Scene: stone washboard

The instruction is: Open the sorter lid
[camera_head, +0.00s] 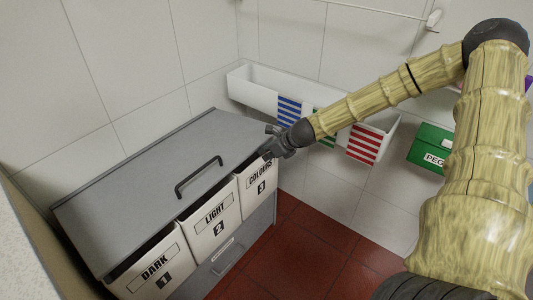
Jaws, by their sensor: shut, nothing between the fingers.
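The grey sorter lid (150,183) lies closed over the top of the sorter in the head view. Its dark handle (199,176) stands near the lid's front edge. White bins labelled DARK 1 (152,268), LIGHT 2 (211,221) and COLOURS 3 (258,186) show below the lid's front edge. My gripper (269,142) is at the lid's right end, close to the top of the COLOURS bin. It is shut and empty. I cannot tell whether it touches the lid.
A white wall trough (255,92) with striped cloths, one blue (289,111) and one red (364,144), runs behind my arm. A green PEG bag (430,145) hangs at the right. The red tiled floor (303,250) in front of the sorter is clear.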

